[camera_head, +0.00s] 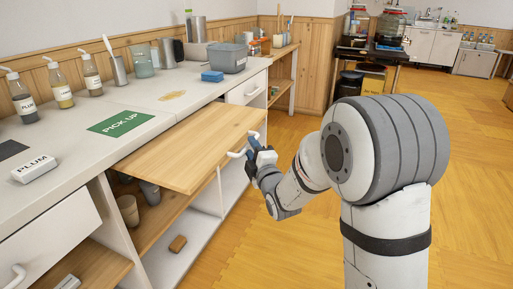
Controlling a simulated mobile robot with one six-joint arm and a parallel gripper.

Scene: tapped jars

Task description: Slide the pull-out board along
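The pull-out board (190,150) is a flat light-wood panel. It sticks out from under the white counter top, over the open shelves. A white handle (238,153) sits at its front edge near the right corner. My gripper (251,158), dark with blue parts, is at this handle, with my arm reaching in from the right. The fingers are small and partly overlap the handle, so I cannot tell whether they are closed on it.
On the counter (60,130) are pump bottles (60,85), a green PICK UP mat (120,123), a PLUM block (34,169), a blue sponge (212,76) and a grey bin (228,57). Lower shelves hold cups (128,210) and a brown block (178,244).

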